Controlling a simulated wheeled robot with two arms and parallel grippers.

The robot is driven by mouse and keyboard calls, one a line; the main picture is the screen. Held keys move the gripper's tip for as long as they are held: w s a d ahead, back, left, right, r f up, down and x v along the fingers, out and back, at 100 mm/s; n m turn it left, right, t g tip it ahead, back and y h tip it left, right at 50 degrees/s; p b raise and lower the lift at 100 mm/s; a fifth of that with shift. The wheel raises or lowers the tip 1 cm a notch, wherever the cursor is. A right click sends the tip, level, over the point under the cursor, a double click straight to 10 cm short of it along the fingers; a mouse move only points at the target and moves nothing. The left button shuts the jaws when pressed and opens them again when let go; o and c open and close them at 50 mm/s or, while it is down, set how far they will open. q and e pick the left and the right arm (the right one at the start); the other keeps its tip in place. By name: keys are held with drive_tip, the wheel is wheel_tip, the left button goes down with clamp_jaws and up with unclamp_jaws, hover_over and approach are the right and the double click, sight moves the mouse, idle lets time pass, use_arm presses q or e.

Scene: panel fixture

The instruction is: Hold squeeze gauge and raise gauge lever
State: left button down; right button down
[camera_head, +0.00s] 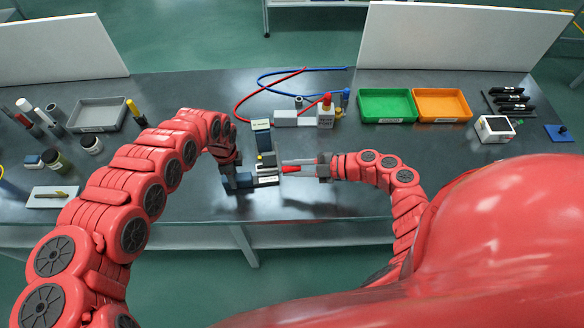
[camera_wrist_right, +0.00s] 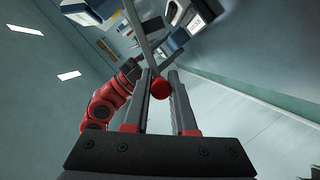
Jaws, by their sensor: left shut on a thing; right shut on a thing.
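The gauge fixture (camera_head: 266,168) stands near the front edge of the table, with a dark blue-topped block (camera_head: 261,127) just behind it. My left gripper (camera_head: 241,180) is at the fixture's left side, shut on the squeeze gauge, whose held part is mostly hidden by the fingers. My right gripper (camera_head: 291,165) reaches in from the right, shut on the gauge lever. The lever's red knob (camera_head: 291,169) shows at its fingertips. In the right wrist view, the red knob (camera_wrist_right: 160,88) sits between the two fingers at the end of a grey lever rod (camera_wrist_right: 139,27).
Behind the fixture is a grey device with red and blue hoses (camera_head: 295,118). A green tray (camera_head: 386,104) and an orange tray (camera_head: 441,104) stand at the back right. A grey tray (camera_head: 97,114) and several jars and tools are at left. The table between fixture and white box (camera_head: 495,128) is mostly clear.

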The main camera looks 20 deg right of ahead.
use_arm(q)
drive_tip(key=shift+s, duration=0.1)
use_arm(e)
drive_tip(key=shift+w+r, duration=0.25)
drive_tip(key=shift+r, duration=0.35)
drive_tip(key=w+d+r+m, duration=0.1)
drive_tip(key=w+r, duration=0.6)
drive_tip(key=w, duration=0.1)
drive_tip(key=shift+w+d+r+g, duration=0.2)
drive_tip(key=shift+d+g, duration=0.1)
drive_tip(key=shift+d, duration=0.1)
drive_tip(key=c, duration=0.7)
unclamp_jaws()
drive_tip(key=shift+a, duration=0.1)
drive_tip(key=shift+c, duration=0.2)
